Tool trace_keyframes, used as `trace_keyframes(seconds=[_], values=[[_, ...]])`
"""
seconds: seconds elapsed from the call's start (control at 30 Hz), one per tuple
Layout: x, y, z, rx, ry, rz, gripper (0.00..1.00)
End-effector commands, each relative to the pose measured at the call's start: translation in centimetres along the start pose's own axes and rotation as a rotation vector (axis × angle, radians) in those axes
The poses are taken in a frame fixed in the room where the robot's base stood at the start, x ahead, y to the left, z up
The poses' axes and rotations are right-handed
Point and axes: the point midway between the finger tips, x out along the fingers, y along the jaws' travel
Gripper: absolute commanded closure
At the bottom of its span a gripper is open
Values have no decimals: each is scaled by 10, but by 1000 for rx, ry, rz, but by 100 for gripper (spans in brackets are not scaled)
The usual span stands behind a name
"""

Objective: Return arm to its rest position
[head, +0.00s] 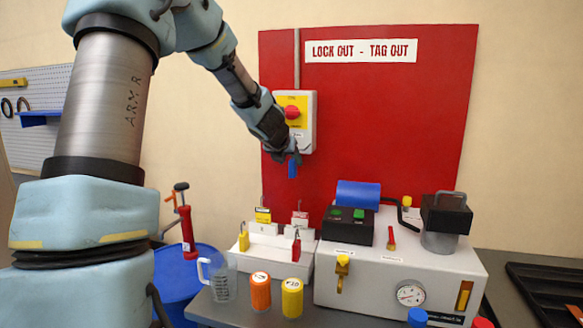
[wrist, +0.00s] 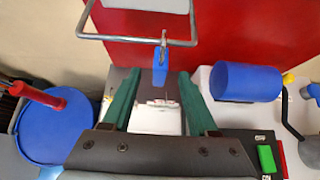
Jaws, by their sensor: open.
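My arm reaches from the left across the head view. My gripper (head: 290,155) is just below the isolator box (head: 305,104), which has a yellow panel and red knob (head: 291,112). In the wrist view the two green fingers of my gripper (wrist: 158,80) stand apart. A small blue padlock (wrist: 160,67) hangs between or just beyond them, with a visible gap on each side. It also shows under my gripper in the head view (head: 292,171). A grey wire loop (wrist: 190,40) crosses above it; how they join is unclear.
A red lockout board (head: 400,120) stands behind. Below are a white padlock rack (head: 270,258), a measuring jug (head: 220,278), orange (head: 260,292) and yellow (head: 292,298) containers, and a white machine (head: 360,275) with a blue cylinder (head: 358,195). A blue drum (head: 178,285) stands left.

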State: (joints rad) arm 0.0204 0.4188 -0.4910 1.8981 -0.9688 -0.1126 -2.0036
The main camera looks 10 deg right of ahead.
Motion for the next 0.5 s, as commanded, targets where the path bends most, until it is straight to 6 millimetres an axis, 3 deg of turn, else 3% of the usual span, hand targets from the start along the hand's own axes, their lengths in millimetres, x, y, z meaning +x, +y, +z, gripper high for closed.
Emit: trace_keyframes(seconds=[0.3,0.5], values=[[-53,0,1,1,-2,2,40],[-67,0,-2,16,3,1,40]])
